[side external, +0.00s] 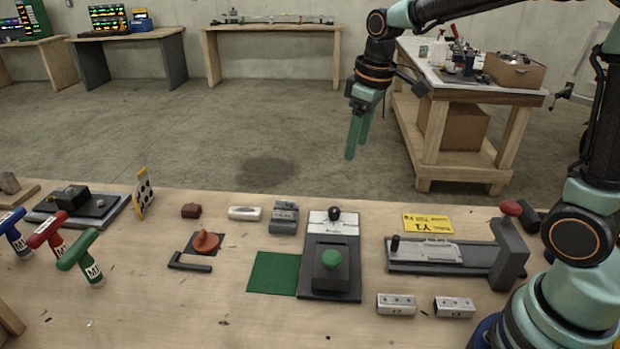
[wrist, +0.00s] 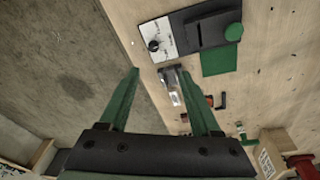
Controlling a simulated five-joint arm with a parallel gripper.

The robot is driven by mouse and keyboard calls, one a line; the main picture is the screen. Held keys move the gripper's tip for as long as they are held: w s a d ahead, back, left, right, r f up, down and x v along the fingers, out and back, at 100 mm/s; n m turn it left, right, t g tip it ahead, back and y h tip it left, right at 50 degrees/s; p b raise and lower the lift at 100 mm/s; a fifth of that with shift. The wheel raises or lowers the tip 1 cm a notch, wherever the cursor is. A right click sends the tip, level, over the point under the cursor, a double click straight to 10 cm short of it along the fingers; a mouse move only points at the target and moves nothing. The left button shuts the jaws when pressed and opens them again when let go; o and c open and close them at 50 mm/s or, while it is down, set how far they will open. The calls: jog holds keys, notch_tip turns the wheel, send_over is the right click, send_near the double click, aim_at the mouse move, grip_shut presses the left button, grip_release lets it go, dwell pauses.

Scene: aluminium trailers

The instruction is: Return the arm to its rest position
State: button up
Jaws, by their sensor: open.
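My gripper (side external: 358,137) hangs from the arm at the upper middle of the side external view, above and beyond the far edge of the workbench. Its green fingers point down with nothing between them. In the wrist view the two fingers (wrist: 165,100) are spread apart, with the bench edge, bare floor and a small grey block (wrist: 173,84) in the background between them. My gripper touches nothing.
On the workbench (side external: 200,310) stand a fixture with a green button (side external: 331,258), a green mat (side external: 273,272), a slide fixture with a red knob (side external: 510,208), two metal blocks (side external: 396,303) and several T-handles (side external: 80,256). A side table (side external: 470,84) stands behind. Open floor lies between.

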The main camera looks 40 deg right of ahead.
jog(key=s+a+r+m+t, duration=0.1)
jog(key=s+r+m+t, duration=0.1)
jog(key=s, duration=1)
jog(key=shift+s+a+r+m+t, duration=0.15)
jog(key=shift+s+m+t, duration=0.2)
jog(key=shift+m+t, duration=0.6)
